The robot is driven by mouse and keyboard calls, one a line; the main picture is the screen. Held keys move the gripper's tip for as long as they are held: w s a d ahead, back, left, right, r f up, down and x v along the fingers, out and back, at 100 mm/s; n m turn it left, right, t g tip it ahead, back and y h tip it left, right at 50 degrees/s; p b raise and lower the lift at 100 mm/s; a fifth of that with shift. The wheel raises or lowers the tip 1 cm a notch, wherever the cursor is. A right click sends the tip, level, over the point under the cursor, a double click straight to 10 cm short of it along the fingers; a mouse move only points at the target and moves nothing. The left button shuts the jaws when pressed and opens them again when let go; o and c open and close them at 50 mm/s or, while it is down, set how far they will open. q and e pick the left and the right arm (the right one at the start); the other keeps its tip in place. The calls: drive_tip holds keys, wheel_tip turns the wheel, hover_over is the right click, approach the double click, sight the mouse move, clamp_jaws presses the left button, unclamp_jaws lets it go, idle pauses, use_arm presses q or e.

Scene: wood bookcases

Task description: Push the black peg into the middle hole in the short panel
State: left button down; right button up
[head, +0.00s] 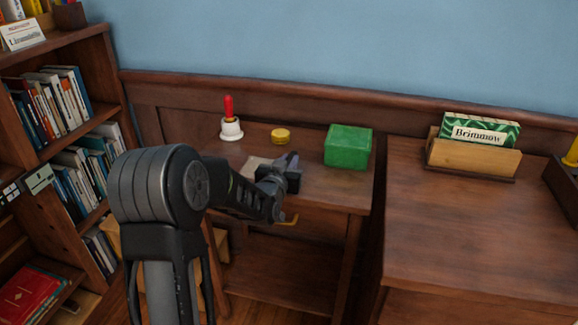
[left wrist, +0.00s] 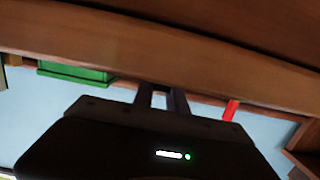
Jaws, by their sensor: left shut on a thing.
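My left gripper (head: 290,165) is above the small wooden table, in front of and to the left of the green box. In the left wrist view its two fingers (left wrist: 162,98) point at a wood edge, with a narrow gap between them. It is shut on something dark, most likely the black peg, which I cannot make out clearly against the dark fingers. A pale flat piece (head: 254,166) shows partly behind the gripper; I cannot tell whether it is the short panel. No middle hole can be made out. My right gripper is not in view.
A bookcase (head: 108,80) is at left. A desk (head: 480,230) with a sign holder (head: 470,158) is at right.

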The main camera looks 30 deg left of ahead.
use_arm(q)
drive_tip(key=shift+f, duration=0.45)
drive_tip(key=shift+f, duration=0.15)
drive_tip(key=shift+f+b, duration=0.1)
drive_tip(key=shift+b, duration=0.2)
drive_tip(key=c, duration=1.3)
unclamp_jaws()
drive_tip(key=shift+c, duration=0.2)
drive_tip(key=shift+r+p, duration=0.35)
drive_tip(key=shift+p, duration=0.1)
drive_tip(key=v, duration=1.2)
drive_tip(key=shift+f, duration=0.15)
drive_tip(key=shift+d, duration=0.1)
